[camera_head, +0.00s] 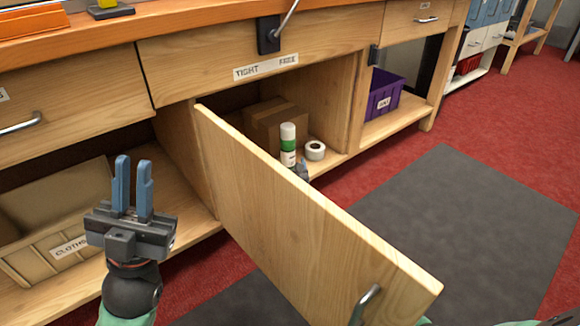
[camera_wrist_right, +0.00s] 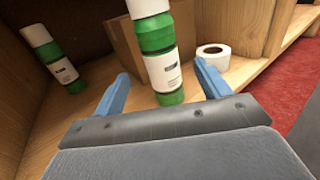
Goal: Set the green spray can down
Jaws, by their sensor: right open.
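A green spray can (camera_head: 288,148) with a white cap and white label stands on the cupboard shelf behind the swung-out door. In the right wrist view the can (camera_wrist_right: 164,68) is between the fingers of my right gripper (camera_wrist_right: 160,74). They are open, with a gap to the can on both sides. The can's base appears to rest on the shelf. In the head view the door hides most of my right gripper. A second green and white can (camera_wrist_right: 54,58) is at the left of the wrist view. My left gripper (camera_head: 133,172) is open and empty, left of the door.
The open wooden door (camera_head: 290,220) slants toward me. A cardboard box (camera_head: 268,120) is behind the can, and a white tape roll (camera_head: 315,150) is to its right. A purple bin (camera_head: 384,95) is in the right bay. A cloths box (camera_head: 62,222) is at left.

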